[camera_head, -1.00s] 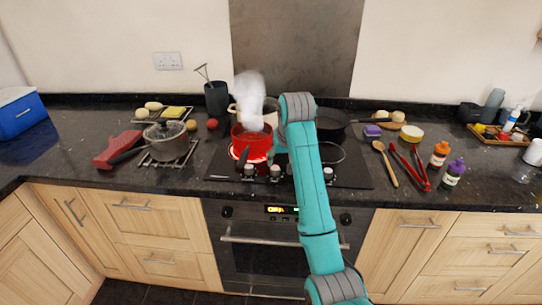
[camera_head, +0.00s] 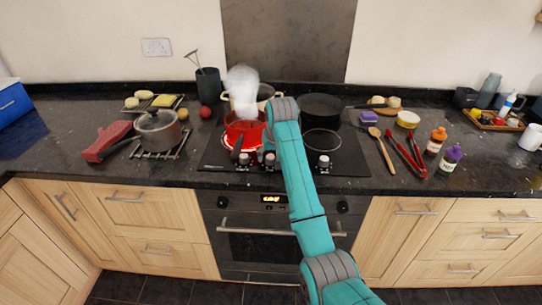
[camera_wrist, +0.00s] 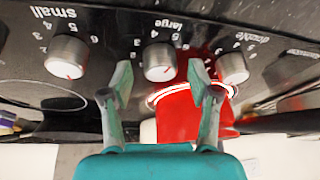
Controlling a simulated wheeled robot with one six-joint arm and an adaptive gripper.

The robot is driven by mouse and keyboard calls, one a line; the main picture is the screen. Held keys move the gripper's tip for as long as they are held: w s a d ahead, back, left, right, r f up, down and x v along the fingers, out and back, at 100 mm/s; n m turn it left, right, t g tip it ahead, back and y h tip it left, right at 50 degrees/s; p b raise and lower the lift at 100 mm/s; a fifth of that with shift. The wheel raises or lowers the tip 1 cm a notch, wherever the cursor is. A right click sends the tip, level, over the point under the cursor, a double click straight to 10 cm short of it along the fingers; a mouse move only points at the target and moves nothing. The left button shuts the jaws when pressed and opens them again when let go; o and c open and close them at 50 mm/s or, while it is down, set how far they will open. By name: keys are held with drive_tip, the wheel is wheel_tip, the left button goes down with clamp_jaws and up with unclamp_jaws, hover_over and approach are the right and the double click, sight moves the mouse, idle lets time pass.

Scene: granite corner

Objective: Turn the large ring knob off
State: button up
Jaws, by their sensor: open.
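The large ring knob (camera_wrist: 160,62) is a silver round knob in the middle of the wrist view, below the printed word "large". My gripper (camera_wrist: 161,80) is open, with one fingertip to each side of this knob and nothing held. I cannot tell whether the fingers touch it.
The small ring knob (camera_wrist: 67,57) and double ring knob (camera_wrist: 232,68) flank the large one closely. A cream pot (camera_head: 262,92) and a dark pan (camera_head: 321,106) stand at the back of the hob (camera_head: 348,165). Red tongs (camera_head: 405,153) lie to its right.

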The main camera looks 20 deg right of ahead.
drive_tip(key=shift+f, duration=0.2)
drive_tip(key=c, duration=1.2)
drive_tip(key=shift+o, duration=0.2)
